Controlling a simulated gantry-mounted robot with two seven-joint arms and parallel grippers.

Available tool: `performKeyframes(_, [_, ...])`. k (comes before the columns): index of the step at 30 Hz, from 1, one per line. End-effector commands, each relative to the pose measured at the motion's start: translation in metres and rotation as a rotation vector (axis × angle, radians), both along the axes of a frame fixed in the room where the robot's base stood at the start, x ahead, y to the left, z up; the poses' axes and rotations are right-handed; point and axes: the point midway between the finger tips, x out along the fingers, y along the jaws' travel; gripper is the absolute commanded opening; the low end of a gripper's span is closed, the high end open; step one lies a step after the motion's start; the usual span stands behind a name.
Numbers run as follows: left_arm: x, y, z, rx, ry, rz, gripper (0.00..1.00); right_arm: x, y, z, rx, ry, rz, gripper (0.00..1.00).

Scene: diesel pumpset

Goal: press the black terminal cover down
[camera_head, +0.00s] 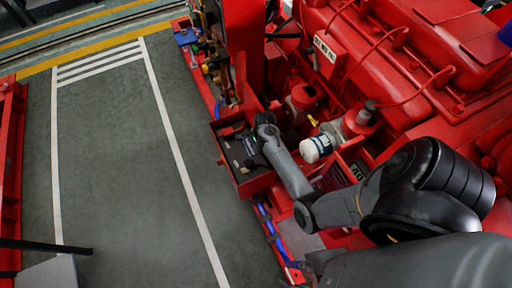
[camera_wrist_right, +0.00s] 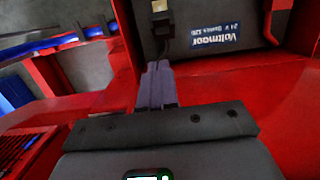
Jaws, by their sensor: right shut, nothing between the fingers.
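A dark battery (camera_wrist_right: 225,50) with a "Voltmoor 24 V" label fills the upper right of the right wrist view. In the head view, the dark battery (camera_head: 232,155) sits in a red tray, partly behind my right gripper. A small black piece (camera_wrist_right: 162,28), which looks like the terminal cover, is on the battery below a pale fitting. I cannot tell whether it is raised or down. My right gripper (camera_wrist_right: 158,68) is shut and empty, its fingertips just below the black piece. Contact is unclear. In the head view, my right gripper (camera_head: 248,142) is over the tray. My left gripper is out of view.
The red tray (camera_head: 258,185) borders the battery. A red engine (camera_head: 420,60) with pipes and a white filter (camera_head: 316,149) stands close to my right arm. Blue hoses (camera_head: 272,228) run along the frame below the tray. The grey floor (camera_head: 120,150) at left is clear.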

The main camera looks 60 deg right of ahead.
Motion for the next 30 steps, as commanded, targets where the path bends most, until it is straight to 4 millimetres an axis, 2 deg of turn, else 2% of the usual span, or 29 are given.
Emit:
performKeyframes(1, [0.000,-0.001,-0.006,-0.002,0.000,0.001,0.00,0.000,0.002,-0.011,0.003,0.001,0.000,0.00])
performKeyframes(6, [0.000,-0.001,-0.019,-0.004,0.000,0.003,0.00,0.004,0.005,-0.038,0.002,0.000,0.000,0.00])
performKeyframes(15, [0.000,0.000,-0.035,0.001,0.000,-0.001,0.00,0.007,0.009,-0.073,0.001,-0.001,0.002,0.00])
performKeyframes(21, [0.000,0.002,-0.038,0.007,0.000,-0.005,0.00,0.007,0.010,-0.081,0.000,-0.001,0.001,0.00])
performKeyframes(30, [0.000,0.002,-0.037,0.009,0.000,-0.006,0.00,0.008,0.010,-0.080,0.000,-0.001,0.001,0.00])
